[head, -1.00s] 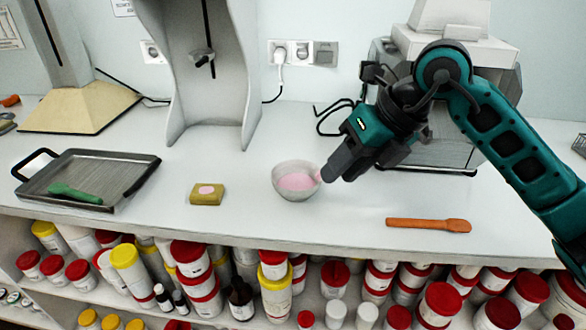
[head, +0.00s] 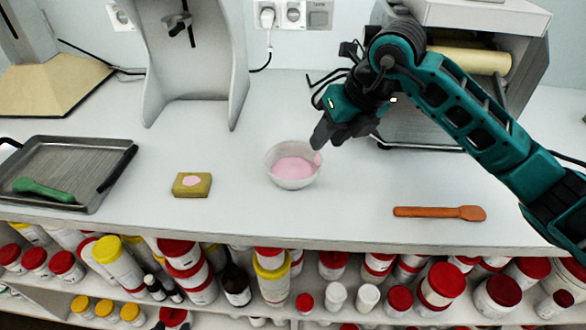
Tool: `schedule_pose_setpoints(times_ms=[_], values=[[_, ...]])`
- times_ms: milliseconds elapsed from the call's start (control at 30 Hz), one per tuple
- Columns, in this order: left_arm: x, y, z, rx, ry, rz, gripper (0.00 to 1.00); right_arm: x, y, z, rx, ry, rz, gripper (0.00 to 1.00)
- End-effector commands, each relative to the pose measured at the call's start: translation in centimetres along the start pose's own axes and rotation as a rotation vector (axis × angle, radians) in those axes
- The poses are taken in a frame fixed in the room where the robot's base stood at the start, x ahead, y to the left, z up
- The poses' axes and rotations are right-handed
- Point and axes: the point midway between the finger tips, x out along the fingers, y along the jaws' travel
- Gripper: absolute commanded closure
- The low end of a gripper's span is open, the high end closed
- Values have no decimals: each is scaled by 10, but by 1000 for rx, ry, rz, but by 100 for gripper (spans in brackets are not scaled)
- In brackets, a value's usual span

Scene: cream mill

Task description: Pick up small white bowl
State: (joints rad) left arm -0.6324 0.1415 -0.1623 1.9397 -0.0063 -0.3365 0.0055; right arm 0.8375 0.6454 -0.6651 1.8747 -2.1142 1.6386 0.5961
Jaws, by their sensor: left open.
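The small white bowl (head: 282,180) stands upright on the white counter near its middle, with pink contents inside. A small pink lump (head: 317,159) shows at its right rim. My right gripper (head: 322,140) reaches in from the right, its dark fingers pointing down at the bowl's upper right rim. The fingers overlap in this view, so the gap between them is hidden. I cannot tell whether they touch the bowl. My left gripper is not in view.
A yellow-green block (head: 200,190) with a pink top lies left of the bowl. A metal tray (head: 90,165) holds a green spoon (head: 45,190) at far left. An orange spatula (head: 438,213) lies at right. Shelves of jars (head: 440,285) sit below the counter's front edge.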

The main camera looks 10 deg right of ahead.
Motion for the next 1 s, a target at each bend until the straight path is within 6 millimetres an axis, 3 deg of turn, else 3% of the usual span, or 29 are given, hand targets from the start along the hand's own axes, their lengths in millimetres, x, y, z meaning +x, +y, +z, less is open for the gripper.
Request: schedule_pose_setpoints(times_ms=[300, 633, 1000], values=[[0, -1, -4, 2, 5, -1, 58, 44, 2, -5, 0, 3, 2, 65], [2, -2, -9, 4, 15, -2, 58, 51, 2, -4, 0, 1, 0, 65], [1, -1, -6, 3, 11, -1, 58, 50, 2, -4, 0, 1, 0, 100]])
